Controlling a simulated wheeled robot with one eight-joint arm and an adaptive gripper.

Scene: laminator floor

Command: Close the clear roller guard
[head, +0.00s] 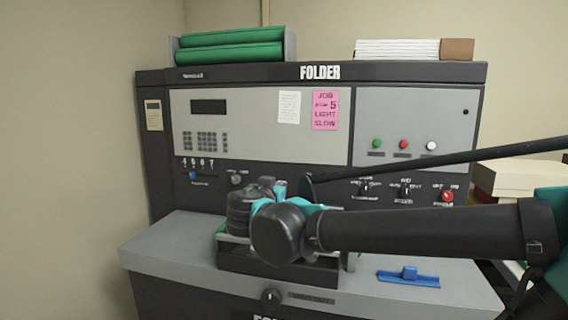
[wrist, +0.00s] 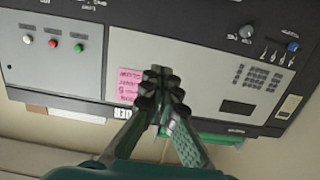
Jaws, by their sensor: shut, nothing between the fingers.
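The folder machine (head: 260,115) fills the middle of the head view. A low dark unit (head: 265,262) with a pale green strip at its edge sits on the machine's grey front ledge, mostly hidden behind my wrist and forearm. I cannot make out a clear guard on it, nor tell its position. My gripper (wrist: 162,88) shows in the wrist view, with its fingers together and nothing between them. The machine's panel lies beyond it there, seen upside down. In the head view the fingers are hidden by my arm.
A blue handled piece (head: 408,276) lies on the ledge's right side. A pink note (head: 325,111) and a white sheet (head: 289,107) are on the panel. Green rolls (head: 230,45) and a paper stack (head: 398,49) lie on top. The ledge's left part is clear.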

